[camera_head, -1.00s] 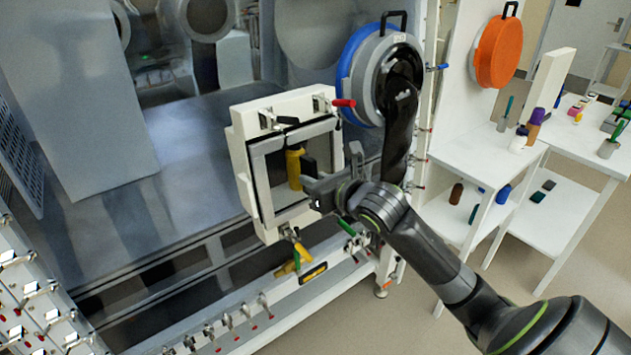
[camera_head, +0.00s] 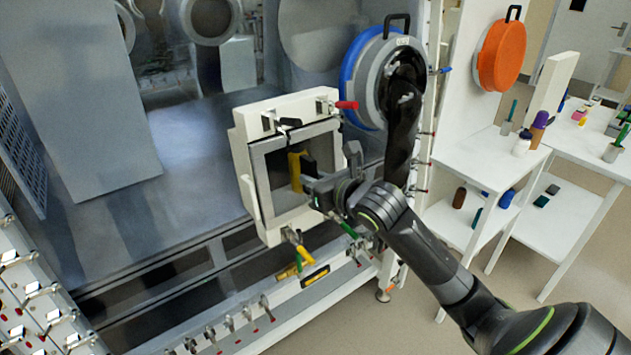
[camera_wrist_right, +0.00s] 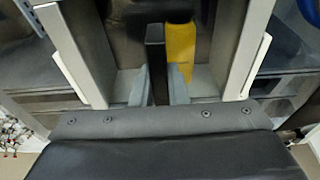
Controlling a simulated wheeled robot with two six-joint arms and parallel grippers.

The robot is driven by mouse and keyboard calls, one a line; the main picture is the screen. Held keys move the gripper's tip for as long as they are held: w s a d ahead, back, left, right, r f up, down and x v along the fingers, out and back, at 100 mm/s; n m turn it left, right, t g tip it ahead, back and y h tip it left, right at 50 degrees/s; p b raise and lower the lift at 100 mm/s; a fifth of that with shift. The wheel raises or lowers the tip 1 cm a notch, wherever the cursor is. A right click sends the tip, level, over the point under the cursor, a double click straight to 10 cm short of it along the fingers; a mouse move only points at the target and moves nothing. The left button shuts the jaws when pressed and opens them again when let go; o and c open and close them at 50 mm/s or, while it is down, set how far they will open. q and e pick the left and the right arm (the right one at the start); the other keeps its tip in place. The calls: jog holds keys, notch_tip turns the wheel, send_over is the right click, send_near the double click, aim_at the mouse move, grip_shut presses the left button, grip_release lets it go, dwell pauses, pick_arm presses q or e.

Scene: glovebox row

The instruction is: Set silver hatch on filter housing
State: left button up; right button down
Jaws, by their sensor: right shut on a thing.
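The filter housing (camera_head: 245,185) is a white square box on the front of the glovebox, left of my right arm. The silver hatch (camera_head: 258,178) is a square silver frame at the housing's front opening, with a dark middle. I cannot tell whether it sits flush. My right gripper (camera_head: 313,188) is at its front and shut on a black upright grip (camera_wrist_right: 155,62), seen between the fingers in the right wrist view. A yellow part (camera_head: 295,165) shows beside the grip. My left gripper is not in view.
Clamps with black (camera_head: 290,122), red (camera_head: 346,105), yellow (camera_head: 305,256) and green (camera_head: 349,230) handles surround the housing. A blue-rimmed round port cover (camera_head: 357,72) is above right. White tables (camera_head: 490,160) with bottles stand at the right.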

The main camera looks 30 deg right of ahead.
jog(key=shift+w, duration=0.2)
jog(key=c, duration=1.8)
grip_release()
jog(key=o, duration=0.5)
jog(key=shift+s, duration=0.1)
jog(key=shift+f, duration=0.15)
jog(key=shift+p+v, duration=4.75)
jog(key=shift+v, duration=3.95)
